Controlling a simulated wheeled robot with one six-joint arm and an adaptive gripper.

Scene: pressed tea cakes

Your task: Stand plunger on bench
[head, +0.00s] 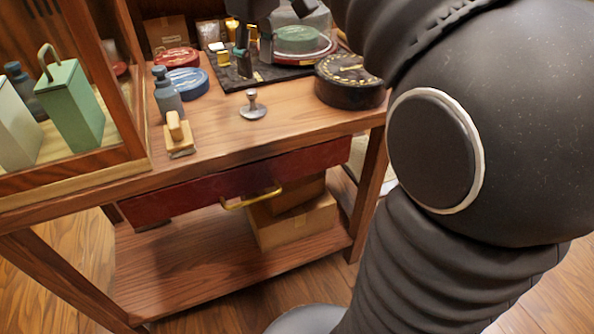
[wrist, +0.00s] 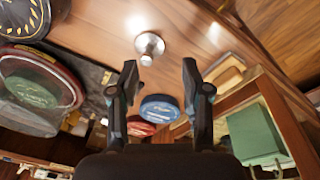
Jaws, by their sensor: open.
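The plunger (head: 253,107), a small grey metal piece with a knob on a round foot, stands upright on the wooden bench (head: 222,128) in the head view. In the wrist view, the plunger (wrist: 149,46) shows beyond the fingertips, apart from them. My gripper (wrist: 159,64) is open, with nothing between its fingers. Its dark fingers also partly show near the back of the bench in the head view, where they are hard to make out.
A round black box with gold marks (head: 349,82) stands right of the plunger. A grey bottle (head: 167,97) and a wooden-handled block (head: 179,136) stand left. Blue (head: 188,84) and red (head: 176,59) discs and a glass dome (head: 299,35) lie behind. A glass-fronted cabinet (head: 131,100) borders the left.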

